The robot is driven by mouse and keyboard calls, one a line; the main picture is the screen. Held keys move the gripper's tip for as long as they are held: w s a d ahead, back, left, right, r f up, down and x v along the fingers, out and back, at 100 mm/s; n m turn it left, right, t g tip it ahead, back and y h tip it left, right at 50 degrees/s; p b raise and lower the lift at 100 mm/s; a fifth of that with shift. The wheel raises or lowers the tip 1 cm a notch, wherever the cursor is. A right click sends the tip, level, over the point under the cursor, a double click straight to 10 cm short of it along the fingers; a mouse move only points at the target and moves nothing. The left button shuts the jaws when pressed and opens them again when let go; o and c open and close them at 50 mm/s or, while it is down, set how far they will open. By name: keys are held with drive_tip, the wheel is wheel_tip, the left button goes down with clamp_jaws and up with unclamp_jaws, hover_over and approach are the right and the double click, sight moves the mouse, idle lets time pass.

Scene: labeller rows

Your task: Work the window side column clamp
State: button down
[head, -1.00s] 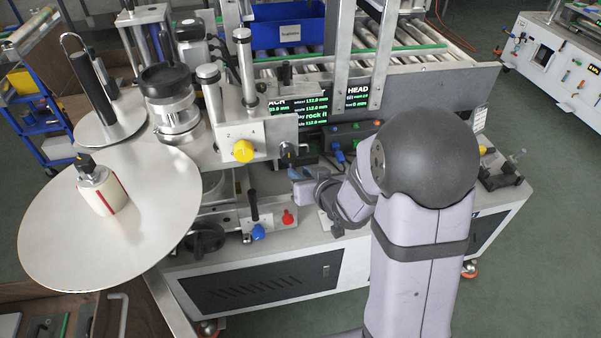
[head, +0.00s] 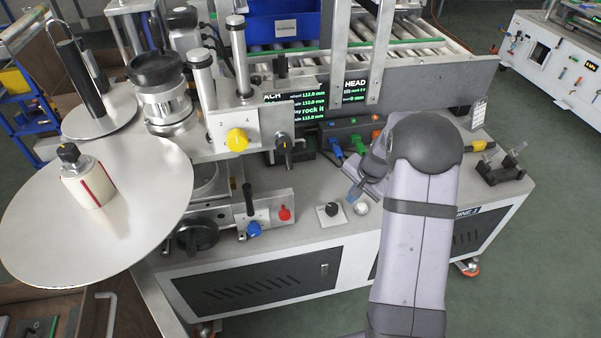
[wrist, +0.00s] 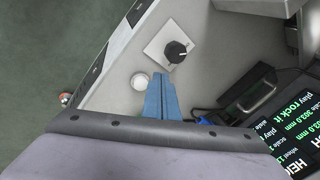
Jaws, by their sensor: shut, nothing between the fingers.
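Two upright steel columns (head: 240,58) pass through a clamp block (head: 262,118) in the head view. A yellow knob (head: 237,140) and a black clamp handle (head: 284,150) sit on its front. The handle stands roughly upright. I cannot tell which of these is the window side clamp. My gripper (head: 354,194) is right of and below the black handle, clear of it, over the machine's top. In the wrist view its blue fingers (wrist: 160,97) are together and empty, beside a white round button (wrist: 140,81) and a black dial (wrist: 177,52); the clamp block is out of that view.
A large steel disc (head: 40,225) with a roll fills the left. A blue knob (head: 254,229) and red knob (head: 285,213) sit below the clamp block. Screens (head: 312,108) and a control box (head: 352,134) stand behind my gripper. The front deck near the dial is open.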

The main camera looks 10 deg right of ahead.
drive_tip(key=w+a+r+m+t+y+b, duration=0.1)
drive_tip(key=w+a+r+m+y+b, duration=0.25)
drive_tip(key=r+y, duration=0.8)
drive_tip(key=w+a+f+n+p, duration=0.1)
drive_tip(key=w+a+f, duration=0.1)
drive_tip(key=a, duration=0.3)
drive_tip(key=w+a+f, duration=0.2)
drive_tip(key=a+f, duration=0.1)
drive_tip(key=a, duration=0.3)
drive_tip(key=shift+s+r+p, duration=0.3)
drive_tip(key=shift+s+r, duration=0.35)
drive_tip(key=shift+r, duration=0.2)
drive_tip(key=shift+s+r+p, duration=0.25)
drive_tip(key=shift+s+r, duration=0.35)
drive_tip(key=shift+r, duration=0.25)
drive_tip(key=shift+r, duration=0.1)
